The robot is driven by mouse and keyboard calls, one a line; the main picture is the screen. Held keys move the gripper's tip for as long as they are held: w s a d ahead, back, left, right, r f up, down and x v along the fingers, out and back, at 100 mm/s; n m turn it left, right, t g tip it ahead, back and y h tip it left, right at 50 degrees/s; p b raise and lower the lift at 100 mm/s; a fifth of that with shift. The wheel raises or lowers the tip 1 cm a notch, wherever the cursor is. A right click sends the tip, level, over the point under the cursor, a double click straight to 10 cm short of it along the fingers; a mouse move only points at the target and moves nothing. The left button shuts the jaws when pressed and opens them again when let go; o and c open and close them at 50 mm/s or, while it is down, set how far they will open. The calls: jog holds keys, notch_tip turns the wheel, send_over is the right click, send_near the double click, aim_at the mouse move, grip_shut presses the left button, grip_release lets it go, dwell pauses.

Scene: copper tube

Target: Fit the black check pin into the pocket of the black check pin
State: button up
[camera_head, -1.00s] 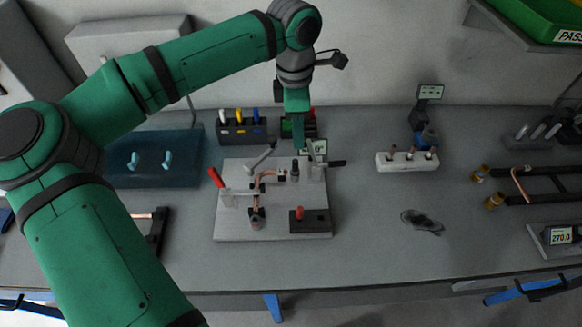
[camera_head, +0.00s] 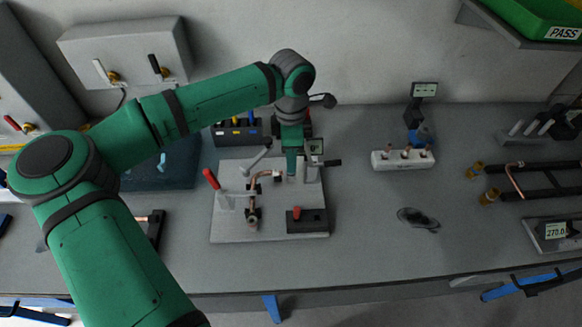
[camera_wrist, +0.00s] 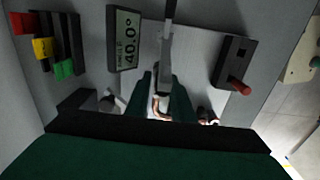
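My gripper (camera_head: 291,174) points down at the back right of the pale fixture plate (camera_head: 232,228). In the wrist view its two green fingers (camera_wrist: 163,98) stand apart, with a narrow gap and pale and copper-coloured parts showing between or beyond them. I cannot make out the black check pin now; the fingers cover the spot where a dark upright pin stood. A black block (camera_head: 315,226) with a red pin (camera_head: 296,213) sits at the plate's front right. In the wrist view the block (camera_wrist: 226,62) shows a small dark spot, perhaps a pocket.
A bent copper tube (camera_head: 254,188) lies in the fixture, beside a red-handled clamp (camera_head: 211,179) and a grey lever (camera_head: 257,158). A small display (camera_wrist: 126,40) stands close behind. A white block (camera_head: 402,161) is to the right. Bench between them is clear.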

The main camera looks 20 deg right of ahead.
jog(key=shift+f, duration=0.75)
grip_shut()
jog(key=shift+r, duration=0.15)
notch_tip(320, 180, up, 18)
